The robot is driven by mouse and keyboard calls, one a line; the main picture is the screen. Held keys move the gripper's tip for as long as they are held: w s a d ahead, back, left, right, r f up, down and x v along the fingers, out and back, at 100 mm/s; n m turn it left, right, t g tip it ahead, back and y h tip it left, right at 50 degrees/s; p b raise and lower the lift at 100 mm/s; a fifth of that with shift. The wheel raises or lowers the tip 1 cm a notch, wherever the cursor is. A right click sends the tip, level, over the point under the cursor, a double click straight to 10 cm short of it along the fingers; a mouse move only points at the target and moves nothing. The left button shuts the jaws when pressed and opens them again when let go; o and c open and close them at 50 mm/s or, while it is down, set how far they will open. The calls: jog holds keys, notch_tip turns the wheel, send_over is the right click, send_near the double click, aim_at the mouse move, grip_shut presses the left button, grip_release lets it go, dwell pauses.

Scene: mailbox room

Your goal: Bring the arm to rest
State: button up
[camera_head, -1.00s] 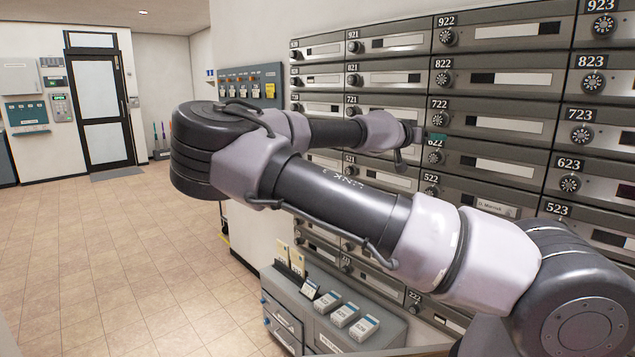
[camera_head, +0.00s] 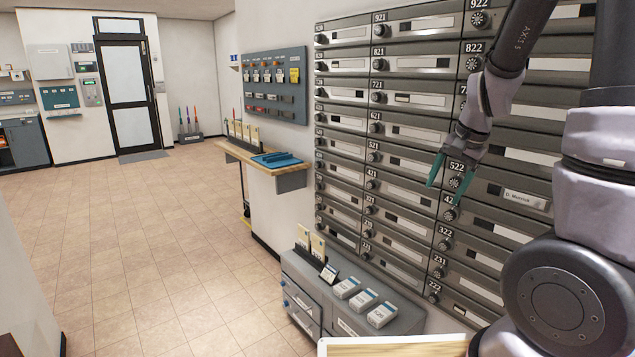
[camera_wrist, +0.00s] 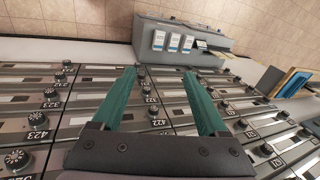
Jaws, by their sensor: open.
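My gripper (camera_head: 446,178) hangs fingers-down in front of the mailbox wall (camera_head: 410,132), near the doors numbered 522 and 42-something in the head view. Its two green fingers are apart with nothing between them. In the wrist view my gripper (camera_wrist: 162,95) also shows its spread green fingers, with mailbox doors and dials behind them. My arm is folded at the right of the head view, its upper part running out of the picture. Whether the fingers touch the mailbox fronts cannot be told.
A low grey cabinet (camera_head: 330,320) with several small boxes stands under the mailboxes. A wooden shelf (camera_head: 262,170) with a blue tray (camera_head: 276,160) juts from the wall. A key panel (camera_head: 275,85) hangs above it. The tiled floor (camera_head: 150,240) at left is open, towards a door (camera_head: 126,98).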

jog(key=s+a+r+n+t, duration=0.2)
jog(key=s+r, duration=0.5)
jog(key=r, duration=0.2)
jog(key=s+a+r+n+t, duration=0.1)
jog(key=s+a+r+n, duration=0.2)
jog(key=s+r, duration=0.5)
jog(key=shift+a+r+t, duration=0.15)
jog(key=shift+r+t, duration=0.25)
jog(key=shift+r, duration=0.05)
jog(key=shift+w, duration=0.1)
